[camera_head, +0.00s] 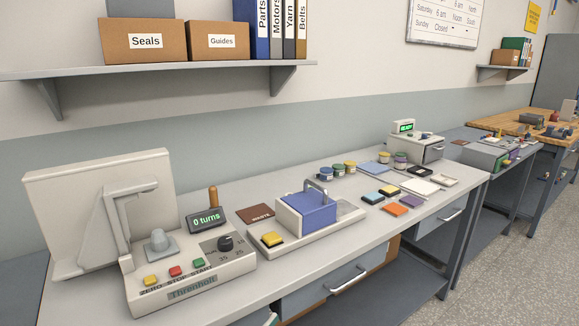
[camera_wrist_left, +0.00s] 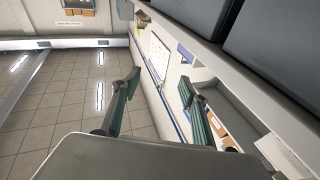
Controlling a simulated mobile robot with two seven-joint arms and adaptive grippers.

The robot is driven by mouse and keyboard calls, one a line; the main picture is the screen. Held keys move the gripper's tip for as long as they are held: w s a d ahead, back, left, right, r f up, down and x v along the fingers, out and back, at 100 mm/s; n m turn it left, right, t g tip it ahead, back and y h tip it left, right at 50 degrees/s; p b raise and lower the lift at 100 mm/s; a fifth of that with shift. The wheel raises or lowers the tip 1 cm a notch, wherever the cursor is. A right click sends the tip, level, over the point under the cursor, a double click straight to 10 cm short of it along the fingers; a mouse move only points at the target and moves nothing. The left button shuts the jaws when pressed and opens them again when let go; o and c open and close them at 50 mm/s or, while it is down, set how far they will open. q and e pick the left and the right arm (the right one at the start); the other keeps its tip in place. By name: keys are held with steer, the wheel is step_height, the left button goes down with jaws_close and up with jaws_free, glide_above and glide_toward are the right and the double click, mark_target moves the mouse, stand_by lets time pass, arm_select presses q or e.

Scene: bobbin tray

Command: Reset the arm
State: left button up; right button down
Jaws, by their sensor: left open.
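My left gripper (camera_wrist_left: 160,85) shows in the left wrist view, its two dark green fingers well apart. It is open, with nothing between the fingers. Behind it are a tiled floor and a wall, so it is clear of any surface nearby. Neither gripper shows in the head view. My right gripper is in no view.
The workbench (camera_head: 285,262) holds a winding machine (camera_head: 191,291), a blue block with a handle (camera_head: 306,214), a brown waste mat (camera_head: 255,214), several coloured pads and jars, and a machine with a green display (camera_head: 416,148). A shelf (camera_head: 150,70) hangs above.

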arm_select(q)
steer(key=s+a+f+n+g+y, duration=0.1)
steer(key=s+a+f+g+y, duration=0.1)
steer(key=s+a+f, duration=0.3)
steer(key=s+a+f+n+g+y, duration=0.1)
steer(key=s+a+f+y, duration=0.3)
steer(key=f, duration=0.8)
steer(key=s+a+f+n+g+y, duration=0.1)
steer(key=s+a+f+g+y, duration=0.2)
steer(key=s+a+f, duration=0.4)
steer(key=a+f, duration=0.1)
steer(key=a, duration=0.2)
steer(key=shift+s+f, duration=0.35)
